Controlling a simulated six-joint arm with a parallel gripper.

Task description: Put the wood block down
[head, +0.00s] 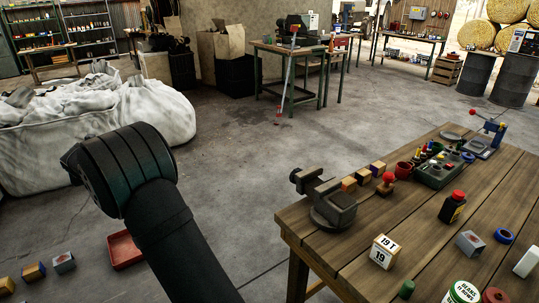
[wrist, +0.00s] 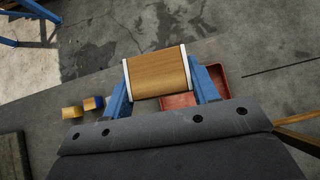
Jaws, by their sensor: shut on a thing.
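The wood block (wrist: 157,74) is a brown block in the wrist view. My gripper (wrist: 156,72) is shut on it, with blue fingers and pale pads against its left and right ends. The block is held up over the grey ground, and what its underside faces is hidden. In the head view my dark arm fills the left middle, and neither the gripper nor the held block shows there.
A red tray (head: 122,251) lies low beside my arm; it also shows partly behind the block in the wrist view (wrist: 222,80). Small blocks (head: 33,272) sit left of it. A wooden table (head: 408,238) with a vise (head: 332,206) stands right. Open concrete floor lies between.

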